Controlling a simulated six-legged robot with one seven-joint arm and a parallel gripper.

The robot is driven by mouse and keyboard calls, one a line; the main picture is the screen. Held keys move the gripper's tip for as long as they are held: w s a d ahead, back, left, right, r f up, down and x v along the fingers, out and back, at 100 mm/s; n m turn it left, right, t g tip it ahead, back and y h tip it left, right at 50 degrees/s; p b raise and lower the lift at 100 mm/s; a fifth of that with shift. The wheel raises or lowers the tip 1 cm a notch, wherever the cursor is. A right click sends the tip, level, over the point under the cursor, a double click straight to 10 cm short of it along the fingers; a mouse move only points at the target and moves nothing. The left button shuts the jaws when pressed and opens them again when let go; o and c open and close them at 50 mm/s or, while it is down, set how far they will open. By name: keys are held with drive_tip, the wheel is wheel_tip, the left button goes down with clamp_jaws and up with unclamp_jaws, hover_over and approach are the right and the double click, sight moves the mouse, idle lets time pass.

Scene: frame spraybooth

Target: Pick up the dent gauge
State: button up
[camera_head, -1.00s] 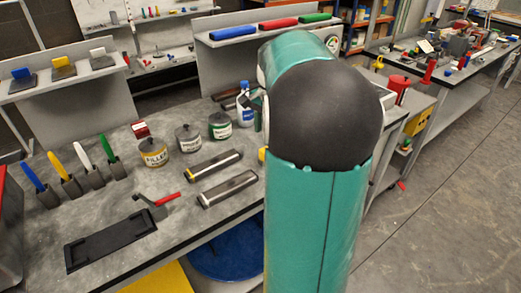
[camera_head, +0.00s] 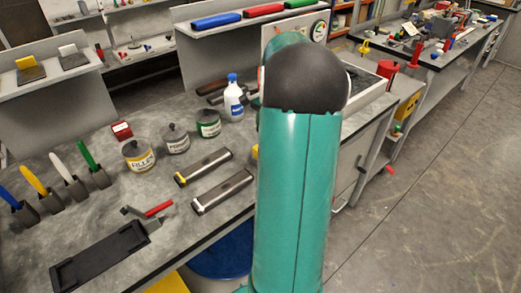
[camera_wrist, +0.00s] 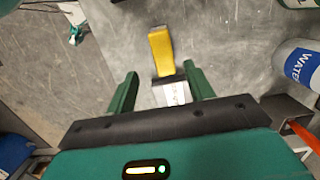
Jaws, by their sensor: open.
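A yellow-handled tool with a grey-white lettered block at its near end (camera_wrist: 161,48) lies on the grey bench in the wrist view. It may be the dent gauge, but I cannot be sure. My gripper (camera_wrist: 160,70) is open, with one green finger on each side of this tool. I cannot tell how far the fingers are above the bench, and no contact shows. In the head view a small yellow patch (camera_head: 255,152) shows at the left edge of my arm. My arm hides the gripper there.
A water bottle (camera_wrist: 303,66) stands close on the right; it also shows in the head view (camera_head: 234,100). Several cans, including a green-labelled one (camera_head: 208,124), and metal sanding blocks (camera_head: 222,191) stand left of my arm. A black tray (camera_head: 100,258) lies nearer.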

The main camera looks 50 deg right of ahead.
drive_tip(key=f, duration=0.3)
drive_tip(key=shift+s+a, duration=0.15)
drive_tip(key=shift+a, duration=0.05)
drive_tip(key=shift+w+a+f, duration=0.15)
drive_tip(key=shift+w+f, duration=0.05)
drive_tip(key=shift+f, duration=0.8)
drive_tip(key=shift+w+a+f, duration=0.1)
drive_tip(key=shift+w+f, duration=0.05)
drive_tip(key=shift+f, duration=0.8)
drive_tip(key=shift+w+a+f, duration=0.15)
drive_tip(key=shift+w+f, duration=0.05)
drive_tip(key=shift+f, duration=0.8)
clamp_jaws()
drive_tip(key=shift+r, duration=0.1)
